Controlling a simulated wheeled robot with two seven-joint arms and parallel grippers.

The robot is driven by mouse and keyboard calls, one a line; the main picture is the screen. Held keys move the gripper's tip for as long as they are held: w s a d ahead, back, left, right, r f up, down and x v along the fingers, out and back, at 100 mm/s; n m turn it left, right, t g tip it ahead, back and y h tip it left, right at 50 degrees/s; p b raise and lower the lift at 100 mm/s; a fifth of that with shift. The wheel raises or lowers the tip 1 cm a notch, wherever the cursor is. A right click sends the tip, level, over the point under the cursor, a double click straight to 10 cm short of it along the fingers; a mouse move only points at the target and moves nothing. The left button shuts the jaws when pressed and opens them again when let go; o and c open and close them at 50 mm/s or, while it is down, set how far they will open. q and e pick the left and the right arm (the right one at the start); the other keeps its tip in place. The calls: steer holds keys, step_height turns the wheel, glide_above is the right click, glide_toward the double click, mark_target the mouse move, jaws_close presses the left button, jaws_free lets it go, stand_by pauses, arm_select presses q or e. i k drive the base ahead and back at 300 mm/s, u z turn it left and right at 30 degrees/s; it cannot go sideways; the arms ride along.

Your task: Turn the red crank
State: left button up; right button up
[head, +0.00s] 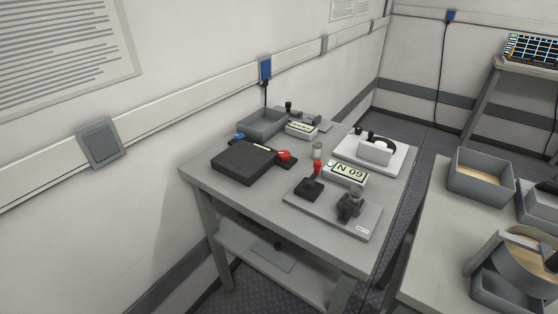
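A small grey table (240,200) stands against the left wall. On its left part is a black box (243,163) with a red knob (284,155) at its right end and a blue part (239,136) at its back left. To the right, a grey plate (335,216) carries an upright red handle (314,171) on a black base and a display (345,173) marked "60 N". I cannot tell for certain which red part is the crank. Neither of my grippers is in view, and nothing touches the red parts.
A grey tray (262,124) and another small display (301,130) stand at the table's back. A white device (375,152) is at the back right. A second table (430,250) at right holds several grey bins. A narrow floor gap separates the tables.

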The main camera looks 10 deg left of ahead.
mark_target(309, 184)
steer(key=u, duration=1.5)
steer(key=k, duration=0.95)
steer(key=z, duration=1.55)
steer(key=i, duration=0.5)
